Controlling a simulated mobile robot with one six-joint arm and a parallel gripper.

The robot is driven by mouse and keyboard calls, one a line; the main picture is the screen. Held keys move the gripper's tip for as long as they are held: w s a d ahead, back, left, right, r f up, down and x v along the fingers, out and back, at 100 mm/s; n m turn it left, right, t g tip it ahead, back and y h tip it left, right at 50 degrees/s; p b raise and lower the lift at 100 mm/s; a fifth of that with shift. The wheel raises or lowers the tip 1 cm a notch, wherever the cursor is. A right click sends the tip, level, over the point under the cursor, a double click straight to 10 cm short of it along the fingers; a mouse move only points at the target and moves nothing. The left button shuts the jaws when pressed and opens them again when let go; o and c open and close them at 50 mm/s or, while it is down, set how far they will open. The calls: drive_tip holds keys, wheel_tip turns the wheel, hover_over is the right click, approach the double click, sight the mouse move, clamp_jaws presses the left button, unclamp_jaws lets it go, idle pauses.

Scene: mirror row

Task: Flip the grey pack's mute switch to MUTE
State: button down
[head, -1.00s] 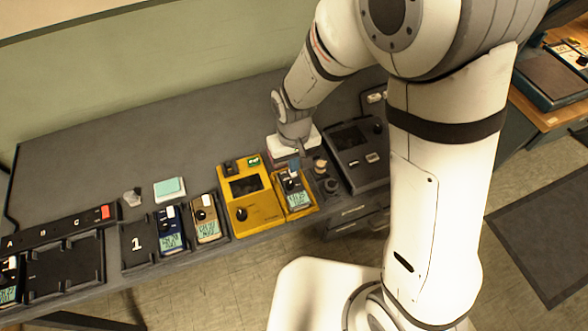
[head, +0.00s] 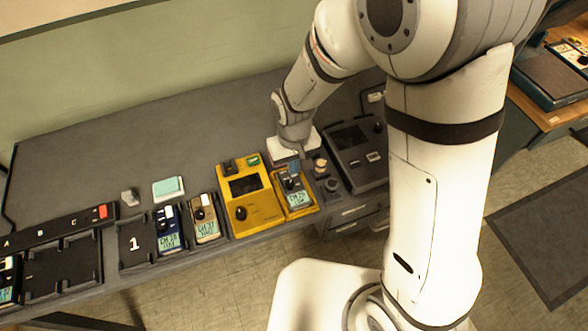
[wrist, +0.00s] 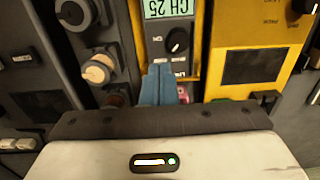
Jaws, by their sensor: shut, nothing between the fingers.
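The grey pack (head: 296,199) sits in the small bay of the yellow unit (head: 262,213), its lit display toward the front. In the wrist view the pack (wrist: 165,38) shows a display reading CH 25 and a black knob (wrist: 178,40). My gripper (head: 294,168) is at the pack's far end. In the wrist view its blue fingers (wrist: 158,80) are together and empty, over the end of the pack beyond the knob. They cover part of that end, so I cannot make out the mute switch or its position. I cannot tell whether the fingertips touch the pack.
A dark unit (head: 352,150) stands to the right, with round knobs (wrist: 97,70) close beside the pack. A blue pack (head: 168,237) and a tan pack (head: 205,222) sit in a rack to the left. The table behind (head: 120,165) is mostly clear.

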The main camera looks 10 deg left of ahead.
drive_tip(key=shift+f, duration=0.3)
drive_tip(key=shift+r, duration=0.1)
drive_tip(key=shift+r+p, duration=2.35)
drive_tip(key=shift+r, duration=1.15)
drive_tip(key=s+d+r+m+t, duration=0.1)
drive_tip(key=s+d+r+m, duration=0.2)
drive_tip(key=d+r, duration=0.6)
drive_tip(key=s+d+r+m+t, duration=0.2)
drive_tip(key=s+d+r, duration=0.3)
drive_tip(key=d, duration=0.9)
wheel_tip(320, 180, up, 4)
drive_tip(key=shift+d+f+m, duration=0.1)
drive_tip(key=shift+d+m, duration=0.25)
drive_tip(key=shift+m, duration=0.25)
